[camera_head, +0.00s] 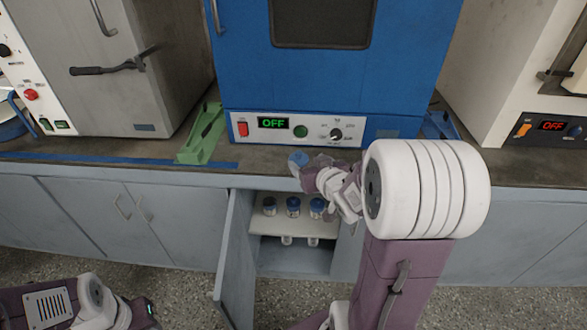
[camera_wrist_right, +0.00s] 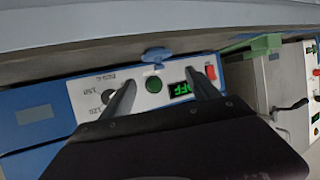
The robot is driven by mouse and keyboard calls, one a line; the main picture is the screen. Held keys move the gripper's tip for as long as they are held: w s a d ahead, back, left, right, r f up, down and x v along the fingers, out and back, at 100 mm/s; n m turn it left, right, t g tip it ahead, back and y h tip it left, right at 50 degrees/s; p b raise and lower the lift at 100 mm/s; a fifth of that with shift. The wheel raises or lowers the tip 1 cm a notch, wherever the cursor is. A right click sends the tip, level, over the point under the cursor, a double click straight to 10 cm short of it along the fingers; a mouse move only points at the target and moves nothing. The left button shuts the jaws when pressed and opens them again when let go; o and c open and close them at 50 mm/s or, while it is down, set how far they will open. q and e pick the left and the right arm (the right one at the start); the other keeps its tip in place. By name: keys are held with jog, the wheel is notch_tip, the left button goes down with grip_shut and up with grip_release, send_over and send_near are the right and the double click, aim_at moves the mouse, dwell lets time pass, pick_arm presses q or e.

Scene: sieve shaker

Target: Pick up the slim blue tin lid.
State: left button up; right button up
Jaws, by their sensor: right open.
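A small, flat blue piece that looks like the slim blue tin lid (camera_head: 298,159) lies on the worktop near its front edge, below the blue oven. It also shows in the right wrist view (camera_wrist_right: 157,55), just beyond the fingertips. My right gripper (camera_head: 306,174) is beside it in the head view and partly hides it. In the right wrist view the two fingers (camera_wrist_right: 162,86) are apart with nothing held between them. Only part of my left arm shows at the lower left of the head view; its gripper does not show.
The blue oven (camera_head: 330,90) with an OFF display stands behind the lid. A green bracket-like thing (camera_head: 203,135) is to the left on the worktop (camera_head: 270,162). Below, an open cabinet door (camera_head: 236,260) stands out, and blue-capped jars (camera_head: 293,207) stand on the shelf.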

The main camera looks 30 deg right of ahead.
aim_at(300, 155)
jog(key=x, duration=0.3)
jog(key=shift+f, duration=0.25)
jog(key=shift+w+d+f, duration=0.1)
jog(key=shift+w+d, duration=0.1)
jog(key=shift+w, duration=0.3)
jog(key=shift+w+f+b, duration=0.1)
jog(key=shift+w+b, duration=0.2)
jog(key=b+x, duration=0.1)
jog(key=x, duration=0.3)
jog(key=shift+w, duration=0.25)
jog(key=shift+s, duration=0.1)
